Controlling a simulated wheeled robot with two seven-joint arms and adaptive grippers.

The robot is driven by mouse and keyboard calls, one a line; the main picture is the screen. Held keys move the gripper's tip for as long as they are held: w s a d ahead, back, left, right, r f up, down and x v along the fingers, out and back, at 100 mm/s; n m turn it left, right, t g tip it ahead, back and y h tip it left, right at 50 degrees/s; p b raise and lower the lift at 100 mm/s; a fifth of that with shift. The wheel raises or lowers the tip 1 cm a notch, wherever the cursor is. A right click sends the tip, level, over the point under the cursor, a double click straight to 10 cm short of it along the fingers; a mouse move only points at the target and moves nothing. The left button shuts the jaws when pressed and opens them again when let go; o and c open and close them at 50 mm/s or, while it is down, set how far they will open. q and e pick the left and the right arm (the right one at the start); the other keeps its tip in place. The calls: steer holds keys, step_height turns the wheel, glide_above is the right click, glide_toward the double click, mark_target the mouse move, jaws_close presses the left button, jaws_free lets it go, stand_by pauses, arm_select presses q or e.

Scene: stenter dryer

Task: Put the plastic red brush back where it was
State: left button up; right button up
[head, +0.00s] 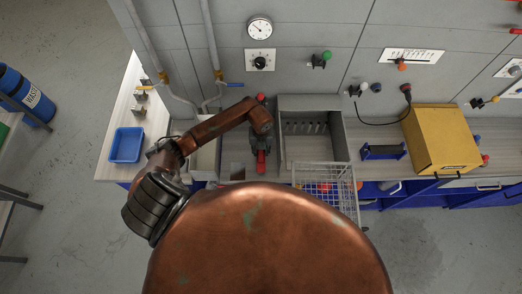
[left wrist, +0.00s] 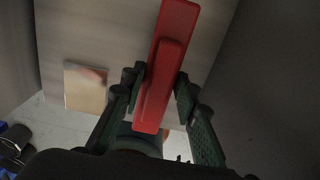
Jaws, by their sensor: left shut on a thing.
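My left gripper (head: 261,150) is over the worktop, between a pale bin and a grey metal tray. It is shut on the red plastic brush (head: 261,163), whose red end shows below the fingers in the head view. In the left wrist view the long red brush (left wrist: 166,68) runs between the green fingers of the gripper (left wrist: 160,92). The brush's bristles cannot be made out. A small red piece shows above my wrist in the head view; I cannot tell whether it belongs to the brush. My right gripper is not in view.
The grey metal tray (head: 296,103) stands right of the gripper, with a wire basket (head: 338,170) in front. A blue tray (head: 126,145) lies on the left worktop (head: 111,167). A yellow box (head: 441,138) stands at right. A grey panel with pipes and knobs rises behind.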

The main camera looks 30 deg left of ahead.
arm_select(q)
steer(key=shift+f, duration=0.35)
steer(key=shift+f, duration=0.1)
steer(key=o, duration=1.1)
steer(key=shift+w+r, duration=0.1)
steer(key=shift+r, duration=0.2)
step_height(320, 180, up, 12)
steer(key=b, duration=0.3)
steer(key=shift+f, duration=0.15)
